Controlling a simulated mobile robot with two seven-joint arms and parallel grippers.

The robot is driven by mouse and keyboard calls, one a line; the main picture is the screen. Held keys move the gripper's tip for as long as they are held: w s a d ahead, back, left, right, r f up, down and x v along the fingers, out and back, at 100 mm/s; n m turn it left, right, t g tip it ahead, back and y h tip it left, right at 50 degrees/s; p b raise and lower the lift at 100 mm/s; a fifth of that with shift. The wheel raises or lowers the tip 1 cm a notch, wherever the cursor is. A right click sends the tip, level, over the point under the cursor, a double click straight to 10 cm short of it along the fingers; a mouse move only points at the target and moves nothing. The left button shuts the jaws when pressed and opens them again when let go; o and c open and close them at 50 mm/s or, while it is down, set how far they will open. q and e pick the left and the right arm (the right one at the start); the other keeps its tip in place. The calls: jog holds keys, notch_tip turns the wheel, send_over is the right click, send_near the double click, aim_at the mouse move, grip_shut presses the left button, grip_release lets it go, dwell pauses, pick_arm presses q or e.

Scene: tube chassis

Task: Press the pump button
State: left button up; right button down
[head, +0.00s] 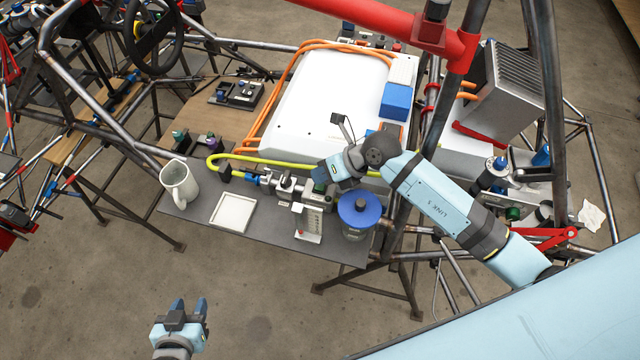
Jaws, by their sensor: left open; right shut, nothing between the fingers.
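A small metal pump-like assembly (286,186) with blue fittings and a yellow hose sits near the front of the grey shelf. I cannot make out a button on it for certain; part of its right end is hidden by my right gripper. My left gripper (188,307) is open and empty, low in the picture over the floor, well apart from the shelf.
A white box (330,105) with orange cables lies behind. Frame tubes surround my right arm; floor near my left gripper is clear.

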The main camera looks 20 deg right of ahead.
pick_arm(q)
jog(key=shift+s+f, duration=0.2)
jog(key=shift+s, duration=0.2)
dwell(0.3)
pick_arm(e)
jog(key=shift+f, duration=0.15)
jog(key=shift+f, duration=0.3)
pick_arm(q)
jog(key=shift+w, duration=0.5)
